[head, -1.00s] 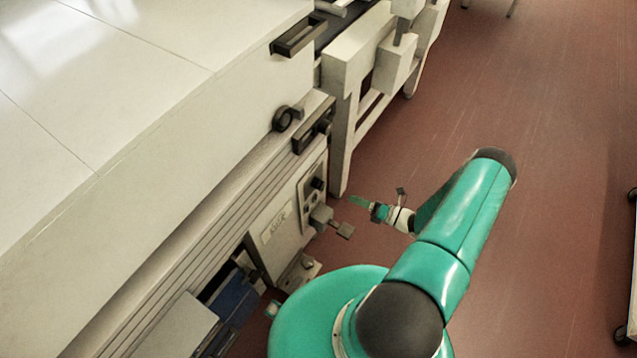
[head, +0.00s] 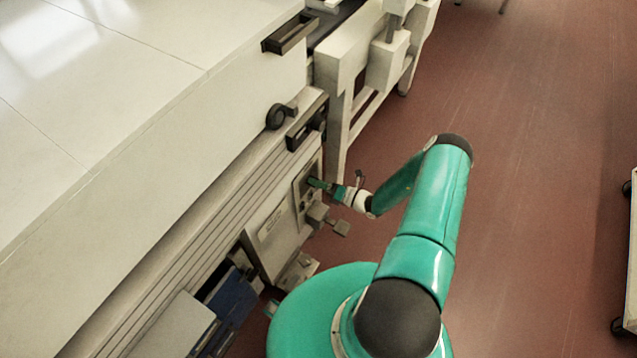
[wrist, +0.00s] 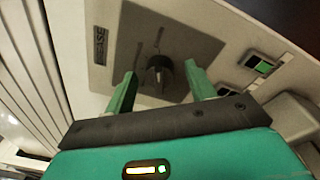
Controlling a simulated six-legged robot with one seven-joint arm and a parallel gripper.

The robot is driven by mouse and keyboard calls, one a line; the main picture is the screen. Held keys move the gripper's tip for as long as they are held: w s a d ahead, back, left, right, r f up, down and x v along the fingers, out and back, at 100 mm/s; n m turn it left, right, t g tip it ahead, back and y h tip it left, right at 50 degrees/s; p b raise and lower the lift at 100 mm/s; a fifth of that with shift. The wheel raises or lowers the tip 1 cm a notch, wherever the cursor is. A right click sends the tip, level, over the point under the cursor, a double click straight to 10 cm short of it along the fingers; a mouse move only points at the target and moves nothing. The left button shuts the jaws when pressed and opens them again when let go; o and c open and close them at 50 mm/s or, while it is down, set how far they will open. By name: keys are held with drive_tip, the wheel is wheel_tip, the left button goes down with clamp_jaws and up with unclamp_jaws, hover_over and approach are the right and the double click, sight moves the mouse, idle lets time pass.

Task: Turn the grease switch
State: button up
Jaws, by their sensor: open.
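The grease switch (wrist: 158,68) is a dark rotary knob on a grey plate (wrist: 205,48) with lettering at its left side, in the wrist view. The knob shows between and just beyond my two green fingers. My gripper (wrist: 160,88) is open, with one finger on each side of the knob; I cannot tell whether either finger touches it. In the head view my gripper (head: 318,184) is at the machine's side panel, and its tips cover the knob there.
A small green-lit button (wrist: 263,66) sits right of the plate. Below the panel in the head view, a grey block fitting (head: 318,213) juts out, with a blue box (head: 233,300) lower left. A black handle (head: 290,33) is above.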

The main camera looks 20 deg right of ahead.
drive_tip(key=c, duration=1)
drive_tip(key=shift+o, duration=0.2)
drive_tip(key=shift+n, duration=0.4)
drive_tip(key=n, duration=0.7)
drive_tip(key=shift+r+h, duration=0.15)
drive_tip(key=shift+h, duration=0.25)
drive_tip(key=shift+n, duration=0.4)
drive_tip(key=o, duration=1)
drive_tip(key=shift+c, duration=0.2)
